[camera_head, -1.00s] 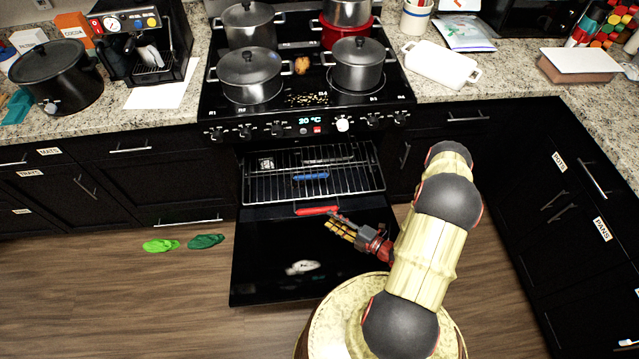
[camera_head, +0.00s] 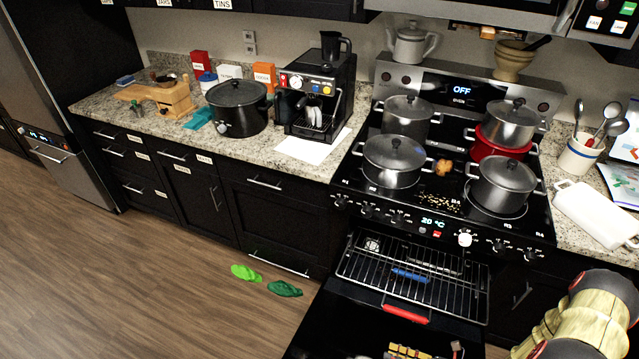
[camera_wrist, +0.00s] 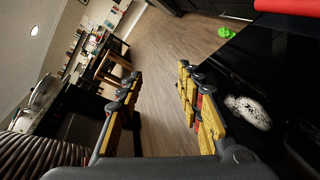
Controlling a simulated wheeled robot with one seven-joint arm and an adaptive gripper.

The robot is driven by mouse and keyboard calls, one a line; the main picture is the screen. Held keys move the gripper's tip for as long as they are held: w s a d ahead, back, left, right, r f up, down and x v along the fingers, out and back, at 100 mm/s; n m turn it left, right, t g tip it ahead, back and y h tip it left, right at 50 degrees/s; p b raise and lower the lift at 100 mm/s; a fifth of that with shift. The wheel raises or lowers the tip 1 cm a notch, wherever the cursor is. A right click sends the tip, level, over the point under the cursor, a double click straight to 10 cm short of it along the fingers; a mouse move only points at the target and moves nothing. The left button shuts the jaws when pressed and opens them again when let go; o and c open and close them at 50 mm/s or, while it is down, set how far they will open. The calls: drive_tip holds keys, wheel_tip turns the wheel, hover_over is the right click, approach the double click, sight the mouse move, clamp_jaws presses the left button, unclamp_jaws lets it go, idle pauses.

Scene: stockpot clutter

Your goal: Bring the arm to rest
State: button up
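My gripper (camera_head: 425,351) is low in the head view, cut off by the bottom edge, over the lowered oven door (camera_head: 335,318). In the wrist view my gripper (camera_wrist: 160,76) has its two yellow-and-black fingers wide apart with nothing between them. My arm enters the head view at the lower right. It is bent, and part of it is out of the picture.
The oven rack (camera_head: 415,272) is exposed, with a blue item (camera_head: 409,275) on it and a red strip (camera_head: 405,312) at its front. Green slippers (camera_head: 284,288) lie on the floor. Pots stand on the stove (camera_head: 350,190). Floor at left (camera_head: 130,270) is clear.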

drive_tip(key=s+d+r+n+g+h, duration=0.25)
drive_tip(key=r+n+g+h, duration=0.2)
drive_tip(key=r+n, duration=0.85)
drive_tip(key=s+d+r+n+g+h, duration=0.2)
drive_tip(key=s+r+n+g+h, duration=0.3)
drive_tip(key=r+n, duration=0.8)
drive_tip(key=w+a+r+n+t+h, duration=0.1)
drive_tip(key=a+r+n+t+h, duration=0.1)
drive_tip(key=r, duration=0.8)
drive_tip(key=w+a+r+n+t+h, duration=0.1)
drive_tip(key=a+r+n+t, duration=0.4)
drive_tip(key=r, duration=0.6)
drive_tip(key=shift+a+t+h, duration=0.55)
drive_tip(key=shift+t+h, duration=0.1)
